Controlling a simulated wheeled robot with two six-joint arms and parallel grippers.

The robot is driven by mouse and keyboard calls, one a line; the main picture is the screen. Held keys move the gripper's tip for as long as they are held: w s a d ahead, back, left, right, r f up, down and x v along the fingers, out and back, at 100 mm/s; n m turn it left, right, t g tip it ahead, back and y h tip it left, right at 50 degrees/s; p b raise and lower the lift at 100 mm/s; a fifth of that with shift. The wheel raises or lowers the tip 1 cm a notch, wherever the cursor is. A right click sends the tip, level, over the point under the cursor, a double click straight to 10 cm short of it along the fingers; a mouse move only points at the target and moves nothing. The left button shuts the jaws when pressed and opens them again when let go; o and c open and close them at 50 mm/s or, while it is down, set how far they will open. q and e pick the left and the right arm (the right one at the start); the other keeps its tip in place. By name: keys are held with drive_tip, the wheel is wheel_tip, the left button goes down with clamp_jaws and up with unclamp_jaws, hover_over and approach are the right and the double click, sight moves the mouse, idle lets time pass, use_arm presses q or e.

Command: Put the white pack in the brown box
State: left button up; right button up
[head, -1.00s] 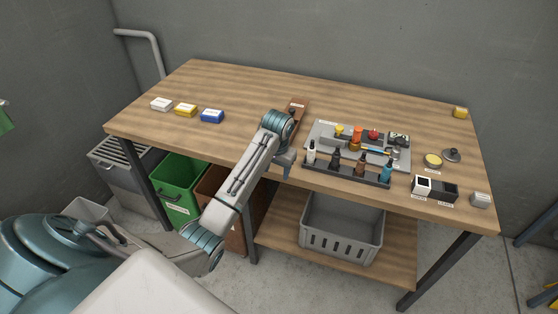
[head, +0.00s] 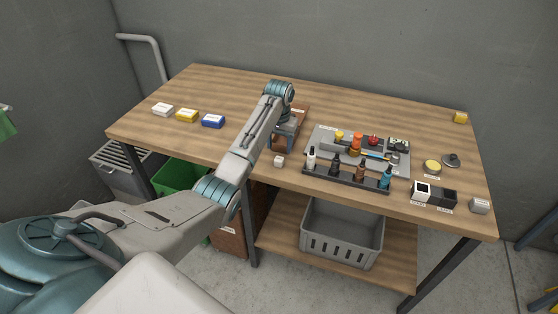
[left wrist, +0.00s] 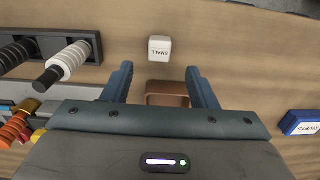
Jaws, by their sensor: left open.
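The white pack (head: 162,109) lies flat near the table's left end, left of a yellow pack (head: 187,115) and a blue pack (head: 212,121). A brown bin (head: 230,236) stands under the table, partly hidden by my left arm. A shallow brown tray (head: 303,113) lies on the table, partly behind my left gripper (head: 287,143). The gripper is open and empty above the tabletop, by the tray. In the left wrist view its fingers (left wrist: 158,70) are apart, with the tray (left wrist: 167,88) showing between them. My right gripper is out of view.
A small white cube (head: 279,161) labelled SMALL sits near the table's front edge. A grey tool tray (head: 320,133) and a dark bottle rack (head: 345,179) stand to the right. A green bin (head: 180,174) is under the table. The back of the tabletop is clear.

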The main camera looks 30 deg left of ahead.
sight(279, 159)
use_arm(q)
drive_tip(key=shift+s+f+p, duration=0.15)
drive_tip(key=shift+f+p, duration=0.15)
wheel_tip(279, 159, down, 4)
drive_tip(key=shift+s+d+r+p, duration=0.15)
drive_tip(key=shift+r+p, duration=0.05)
drive_tip(key=shift+p, duration=0.7)
drive_tip(key=shift+f, duration=0.55)
drive_tip(key=c, duration=1.1)
drive_tip(key=shift+r, duration=0.15)
drive_tip(key=shift+c, duration=0.2)
